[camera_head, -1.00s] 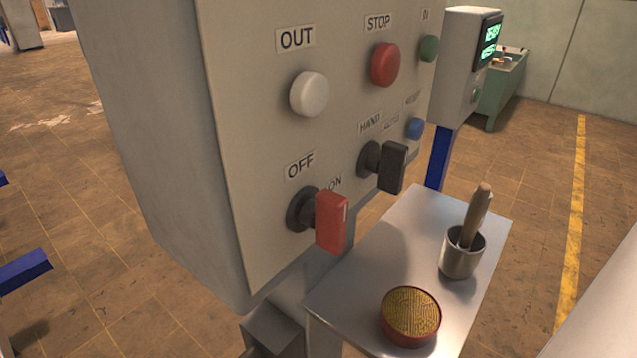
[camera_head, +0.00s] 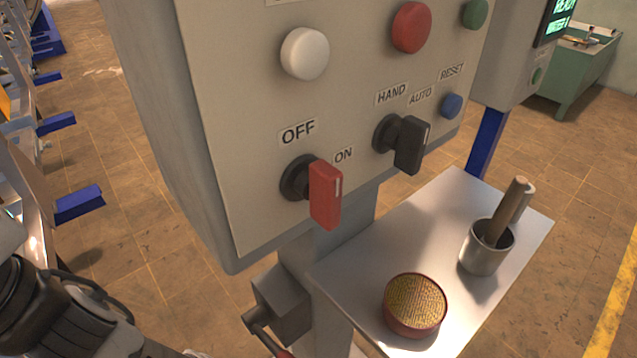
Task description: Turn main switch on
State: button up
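A red rotary switch (camera_head: 325,195) on a black round base sits low on the front of the grey control panel (camera_head: 235,150). The OFF label is just above it and the ON label is to its upper right. Its handle stands roughly upright and juts out from the panel, with a pale line near its upper right edge. I cannot tell for certain which label it points at. My arm (camera_head: 60,315) shows at the lower left, below and left of the panel and apart from the switch. My gripper is not in view.
A black HAND/AUTO switch (camera_head: 408,145) is to the right, with white (camera_head: 305,53), red (camera_head: 411,27), green and blue buttons around. Below, a metal shelf (camera_head: 375,235) holds a round red tin (camera_head: 415,305) and a cup (camera_head: 485,248) with tools. A grey box (camera_head: 280,300) with a rod sits under the panel.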

aim_at(309, 177)
jog(key=k+l+z, duration=0.2)
jog(key=k, duration=0.3)
jog(key=k+l+z, duration=0.2)
jog(key=k, duration=0.25)
jog(key=l, duration=0.1)
